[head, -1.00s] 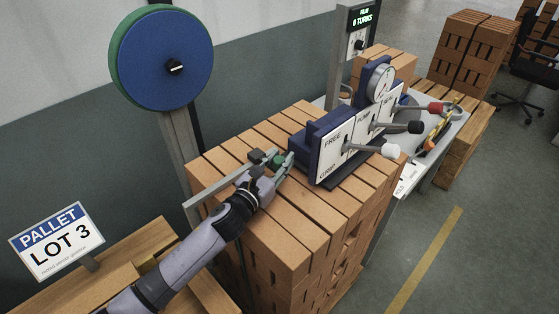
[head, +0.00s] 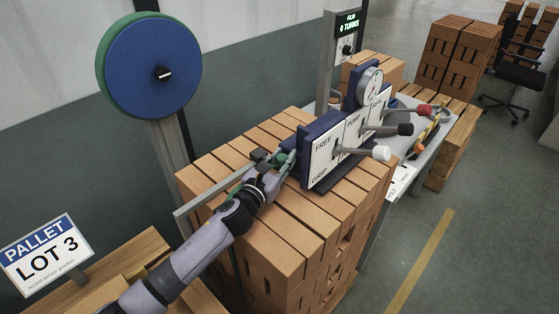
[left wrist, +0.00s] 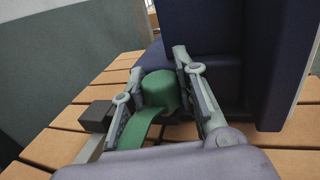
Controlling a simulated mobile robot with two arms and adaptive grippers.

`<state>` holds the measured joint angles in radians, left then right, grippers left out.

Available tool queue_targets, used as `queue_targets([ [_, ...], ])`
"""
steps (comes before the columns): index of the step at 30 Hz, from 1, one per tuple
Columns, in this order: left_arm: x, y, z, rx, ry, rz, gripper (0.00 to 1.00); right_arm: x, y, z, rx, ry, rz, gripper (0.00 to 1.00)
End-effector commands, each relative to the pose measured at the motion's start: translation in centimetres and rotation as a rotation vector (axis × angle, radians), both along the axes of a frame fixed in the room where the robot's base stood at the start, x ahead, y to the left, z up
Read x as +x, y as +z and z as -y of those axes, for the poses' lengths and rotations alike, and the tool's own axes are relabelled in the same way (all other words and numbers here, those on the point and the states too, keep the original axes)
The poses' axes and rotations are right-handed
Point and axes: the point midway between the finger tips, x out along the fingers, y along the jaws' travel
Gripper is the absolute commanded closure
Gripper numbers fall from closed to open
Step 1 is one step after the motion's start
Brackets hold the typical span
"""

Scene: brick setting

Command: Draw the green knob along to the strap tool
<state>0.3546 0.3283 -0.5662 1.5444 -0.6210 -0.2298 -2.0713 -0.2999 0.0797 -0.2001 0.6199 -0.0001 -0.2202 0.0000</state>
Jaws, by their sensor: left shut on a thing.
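The green knob (left wrist: 160,91) is a short rounded cylinder with a green band running from it towards the camera in the left wrist view. My left gripper (left wrist: 152,88) is shut on it, one finger on each side. In the head view, my left gripper (head: 284,160) is over the top of the brick stack, close to the left end of the strap tool (head: 335,150). This is a dark blue device with a white FREE/GRIP panel and several levers. The fingers largely hide the knob in the head view. My right gripper is not in view.
A grey rail (head: 195,204) with a black block (head: 259,154) lies along the brick stack (head: 290,240). A big blue reel (head: 148,68) stands behind at left. A LOT 3 sign (head: 45,255) is at lower left. A table with tools (head: 428,145) is at right.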

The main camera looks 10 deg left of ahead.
Motion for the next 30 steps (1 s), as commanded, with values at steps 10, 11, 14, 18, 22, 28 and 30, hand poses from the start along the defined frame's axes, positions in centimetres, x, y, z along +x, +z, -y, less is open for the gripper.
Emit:
queue_targets([
  [10,0.0,0.2,0.0,-0.001,0.0,0.003,0.52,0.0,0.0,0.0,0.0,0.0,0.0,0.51],
  [11,0.0,0.2,0.0,-0.001,0.0,0.003,0.51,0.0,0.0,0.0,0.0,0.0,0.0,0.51],
  [14,0.0,0.2,0.0,-0.001,0.0,0.003,0.51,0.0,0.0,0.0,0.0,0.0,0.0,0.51],
  [18,0.0,0.1,0.0,-0.001,0.0,0.002,0.51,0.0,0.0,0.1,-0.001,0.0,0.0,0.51],
  [22,-0.6,0.1,-0.2,-0.001,-0.001,0.002,0.51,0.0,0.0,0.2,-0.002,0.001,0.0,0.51],
  [28,-3.8,-0.1,-1.3,0.002,-0.002,0.001,0.51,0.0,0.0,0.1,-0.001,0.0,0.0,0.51],
  [30,-5.3,0.0,-1.8,0.001,-0.002,0.0,0.51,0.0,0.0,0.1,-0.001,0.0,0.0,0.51],
])
